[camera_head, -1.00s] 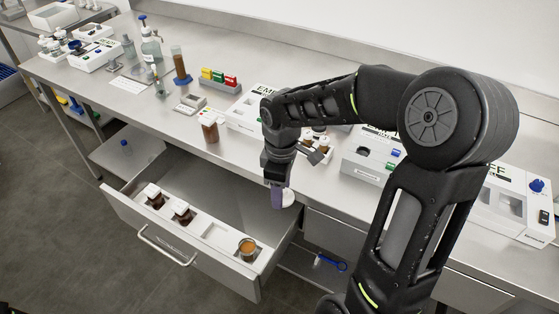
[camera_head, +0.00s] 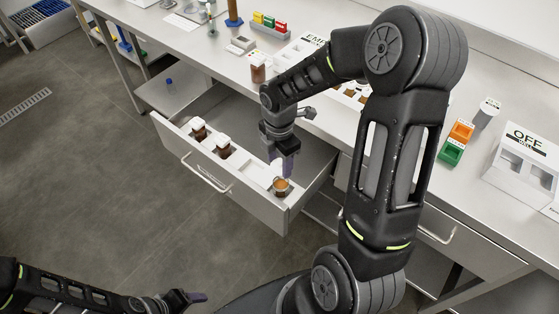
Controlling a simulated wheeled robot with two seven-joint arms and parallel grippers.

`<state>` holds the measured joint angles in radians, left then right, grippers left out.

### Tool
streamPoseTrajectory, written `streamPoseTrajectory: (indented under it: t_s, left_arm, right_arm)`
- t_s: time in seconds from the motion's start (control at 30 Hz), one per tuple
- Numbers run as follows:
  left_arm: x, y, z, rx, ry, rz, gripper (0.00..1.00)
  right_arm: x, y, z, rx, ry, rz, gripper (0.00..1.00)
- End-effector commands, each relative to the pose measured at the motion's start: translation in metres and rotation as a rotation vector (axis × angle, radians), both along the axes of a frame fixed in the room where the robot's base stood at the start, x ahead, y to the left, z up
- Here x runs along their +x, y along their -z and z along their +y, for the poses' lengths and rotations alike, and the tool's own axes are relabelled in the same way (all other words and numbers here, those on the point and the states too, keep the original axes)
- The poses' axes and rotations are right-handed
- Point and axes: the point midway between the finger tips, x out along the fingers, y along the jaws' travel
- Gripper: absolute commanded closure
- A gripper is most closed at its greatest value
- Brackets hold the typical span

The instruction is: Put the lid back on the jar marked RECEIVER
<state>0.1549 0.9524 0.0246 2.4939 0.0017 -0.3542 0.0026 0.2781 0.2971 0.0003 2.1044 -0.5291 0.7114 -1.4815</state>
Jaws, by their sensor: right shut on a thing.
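An open jar (camera_head: 281,188) with amber-brown contents stands upright in the front rack of the pulled-out drawer, at its right end. Its label cannot be read from here. My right gripper (camera_head: 282,165) reaches down over the drawer, shut on a white lid (camera_head: 280,169) that its purple fingers partly hide. The lid is just above and behind the open jar; I cannot tell whether they touch. My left gripper (camera_head: 190,297) is low at the bottom left, away from the drawer, and its opening cannot be made out.
Two white-capped brown jars (camera_head: 198,130) (camera_head: 223,147) stand in the drawer's rack (camera_head: 255,175), left of the open jar. A brown jar (camera_head: 258,68) stands on the bench behind. The drawer (camera_head: 320,160) is clear behind the rack. A white OFF unit (camera_head: 525,165) is at right.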

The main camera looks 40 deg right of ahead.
Motion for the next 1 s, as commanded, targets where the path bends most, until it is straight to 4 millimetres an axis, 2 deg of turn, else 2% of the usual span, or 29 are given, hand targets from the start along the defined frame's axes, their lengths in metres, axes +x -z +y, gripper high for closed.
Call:
streamPoseTrajectory:
  t_s: [0.27,0.7,1.0]
  left_arm:
    - [0.001,0.012,0.0,-0.002,0.001,-0.004,0.36]
    - [0.002,0.045,-0.001,-0.004,0.001,-0.007,0.36]
    - [0.002,0.05,-0.001,-0.004,0.0,-0.008,0.36]
  right_arm:
    - [0.0,0.015,0.0,0.0,0.001,0.001,0.86]
    - [0.0,0.055,0.0,0.0,0.002,0.001,0.86]
    - [0.0,0.064,0.0,0.0,0.002,0.0,0.86]
